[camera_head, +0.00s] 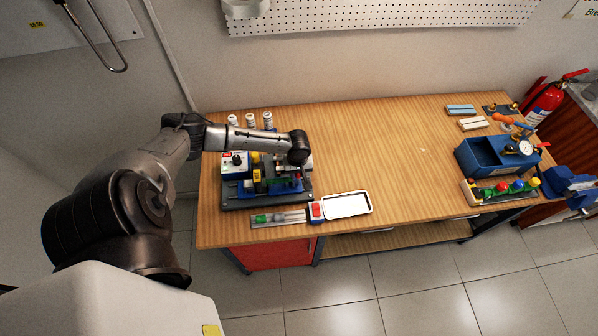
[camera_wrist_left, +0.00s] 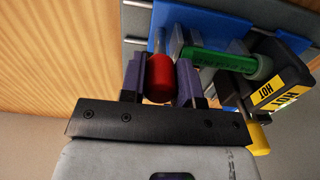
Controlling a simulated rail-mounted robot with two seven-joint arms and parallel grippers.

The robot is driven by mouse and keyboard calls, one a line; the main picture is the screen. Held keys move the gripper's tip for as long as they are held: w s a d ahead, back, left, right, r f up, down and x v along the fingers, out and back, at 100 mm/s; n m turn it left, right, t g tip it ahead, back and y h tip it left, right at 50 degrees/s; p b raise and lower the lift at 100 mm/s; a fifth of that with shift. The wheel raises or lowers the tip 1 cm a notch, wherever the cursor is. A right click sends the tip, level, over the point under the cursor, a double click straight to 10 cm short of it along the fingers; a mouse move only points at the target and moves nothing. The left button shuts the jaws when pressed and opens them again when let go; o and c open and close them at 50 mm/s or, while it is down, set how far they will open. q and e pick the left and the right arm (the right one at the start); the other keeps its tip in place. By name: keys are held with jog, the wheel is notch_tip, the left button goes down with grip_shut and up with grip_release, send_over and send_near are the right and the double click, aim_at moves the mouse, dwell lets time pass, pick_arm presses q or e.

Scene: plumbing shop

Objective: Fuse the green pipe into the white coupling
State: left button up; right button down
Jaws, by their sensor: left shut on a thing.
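My left gripper (camera_wrist_left: 160,70) has its two purple fingers shut on a red rounded knob (camera_wrist_left: 159,86). In the head view its arm reaches over the right part of the fusion machine (camera_head: 265,188), and the wrist hides the fingers. The green pipe (camera_wrist_left: 208,62) lies in the blue clamp of the machine, to the right of my fingers in the wrist view. Its right end meets a pale ring-like part (camera_wrist_left: 264,68) beside the black heater with yellow HOT labels (camera_wrist_left: 277,88). I cannot tell whether this part is the white coupling. My right gripper is not in view.
A grey strip holding a small green piece (camera_head: 264,218), a red block (camera_head: 316,211) and a white tray (camera_head: 347,204) lie along the front edge. Three white bottles (camera_head: 250,120) stand behind the machine. A blue box with a gauge (camera_head: 490,158) stands right. The bench middle is clear.

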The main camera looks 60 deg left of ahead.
pick_arm(q)
jog(key=shift+f, duration=0.15)
jog(key=shift+w, duration=0.25)
jog(key=shift+w+d, duration=0.3)
jog(key=shift+w, duration=0.5)
jog(key=shift+s+a+p, duration=0.15)
jog(key=shift+s+p, duration=0.25)
jog(key=shift+s, duration=0.1)
jog(key=shift+s+a+p, duration=0.3)
jog(key=shift+s+p, duration=0.35)
jog(key=shift+s, duration=0.1)
jog(key=shift+s+a+p, duration=0.25)
jog(key=shift+s+p, duration=0.35)
jog(key=shift+s, duration=0.15)
